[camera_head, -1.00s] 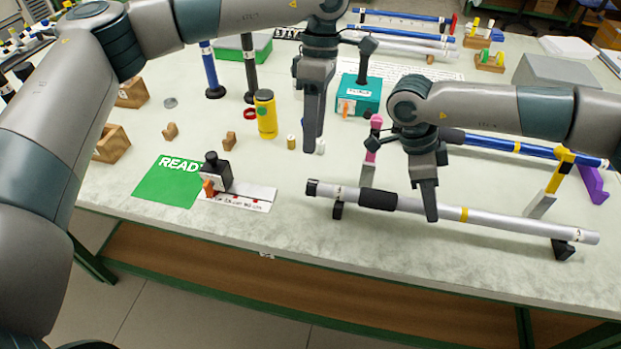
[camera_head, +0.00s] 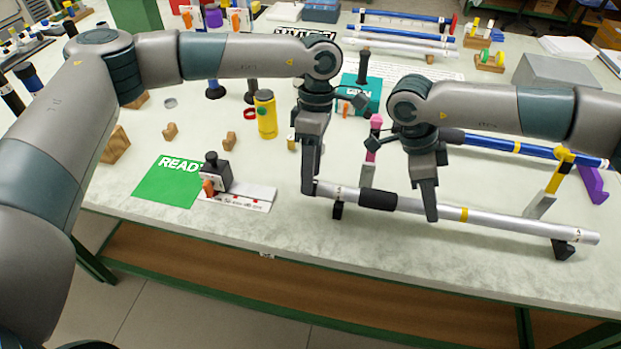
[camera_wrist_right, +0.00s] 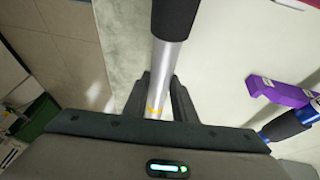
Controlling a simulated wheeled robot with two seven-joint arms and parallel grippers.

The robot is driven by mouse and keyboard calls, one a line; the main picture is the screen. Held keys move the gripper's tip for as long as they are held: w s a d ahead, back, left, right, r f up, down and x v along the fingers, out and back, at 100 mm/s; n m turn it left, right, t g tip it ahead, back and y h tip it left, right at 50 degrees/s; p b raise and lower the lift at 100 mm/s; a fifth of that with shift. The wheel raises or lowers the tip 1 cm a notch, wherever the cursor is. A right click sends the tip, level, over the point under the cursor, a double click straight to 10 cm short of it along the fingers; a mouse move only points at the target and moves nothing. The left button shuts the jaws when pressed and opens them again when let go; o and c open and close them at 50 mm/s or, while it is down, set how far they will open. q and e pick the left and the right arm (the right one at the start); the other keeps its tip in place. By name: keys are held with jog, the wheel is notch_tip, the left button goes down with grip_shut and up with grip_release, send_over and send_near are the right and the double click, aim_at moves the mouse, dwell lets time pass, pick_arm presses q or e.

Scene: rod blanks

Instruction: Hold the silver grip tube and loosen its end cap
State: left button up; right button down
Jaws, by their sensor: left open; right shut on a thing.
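The silver grip tube (camera_head: 490,219) lies across two black supports near the table's front edge. It has a black grip sleeve (camera_head: 378,200) and a yellow band. My right gripper (camera_head: 432,215) is shut on the tube, between the sleeve and the yellow band. In the right wrist view the tube (camera_wrist_right: 168,72) passes between its fingers. My left gripper (camera_head: 309,188) is open at the tube's left end. Its fingers cover the dark end cap there, and I cannot tell whether they touch it.
A green READY mat (camera_head: 167,182) and a black bottle-like device (camera_head: 217,172) on a white plate lie to the left. A yellow cylinder (camera_head: 265,114) stands behind. A blue tube (camera_head: 535,150) rests on stands behind the silver tube. The table's front edge is close.

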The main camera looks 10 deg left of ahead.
pick_arm(q)
jog(key=shift+x, duration=1.2)
jog(key=shift+c, duration=0.2)
jog(key=c, duration=1)
jog(key=shift+w, duration=0.1)
jog(key=shift+w+f+g, duration=0.1)
jog(key=shift+w+g, duration=0.05)
jog(key=shift+g, duration=0.8)
jog(key=shift+w+f+g, duration=0.1)
jog(key=shift+w+g, duration=0.05)
jog(key=shift+g, duration=0.8)
jog(key=shift+w+f+g, duration=0.1)
jog(key=shift+f+g, duration=0.05)
jog(key=shift+g, duration=1.55)
